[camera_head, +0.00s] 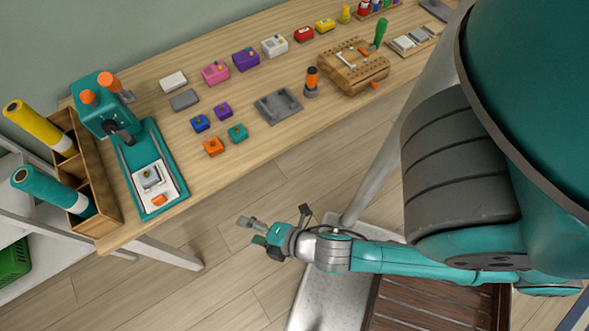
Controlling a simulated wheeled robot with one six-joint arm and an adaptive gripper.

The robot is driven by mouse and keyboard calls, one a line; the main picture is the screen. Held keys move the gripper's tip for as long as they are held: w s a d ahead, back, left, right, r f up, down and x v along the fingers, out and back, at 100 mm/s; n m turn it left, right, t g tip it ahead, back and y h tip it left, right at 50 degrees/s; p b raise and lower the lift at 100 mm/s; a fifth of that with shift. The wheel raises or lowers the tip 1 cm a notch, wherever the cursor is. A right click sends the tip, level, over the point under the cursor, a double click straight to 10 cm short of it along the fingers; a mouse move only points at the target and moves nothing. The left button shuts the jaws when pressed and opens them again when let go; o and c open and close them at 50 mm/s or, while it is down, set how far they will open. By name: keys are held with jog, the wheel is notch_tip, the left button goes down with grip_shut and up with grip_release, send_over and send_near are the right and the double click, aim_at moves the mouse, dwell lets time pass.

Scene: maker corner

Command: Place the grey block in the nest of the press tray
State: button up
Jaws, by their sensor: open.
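The press (103,112) is teal with orange knobs and stands at the left end of the table. Its white press tray (171,192) lies on the teal base. A small grey piece with a knob (151,178) sits on the tray; I cannot tell whether it is a block or part of the nest. An orange piece (160,200) is at the tray's front. A flat dark grey block (184,99) lies on the table right of the press, in front of a white one (172,82). My gripper (252,231) is open and empty, off the table's front edge above the floor.
Small blue (200,123), purple (223,111), teal (238,132) and orange (213,146) blocks lie near a dark grey fixture (280,106). A wooden rack (90,185) with rolls stands left of the press. The table's front strip is clear.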

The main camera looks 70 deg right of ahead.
jog(key=s+d+r+m+t, duration=0.1)
jog(key=s+r+m+t, duration=0.1)
jog(key=s+r+m, duration=0.9)
jog(key=s+m, duration=0.2)
jog(key=m, duration=0.2)
jog(key=shift+s+d+t, duration=0.3)
jog(key=shift+s, duration=0.1)
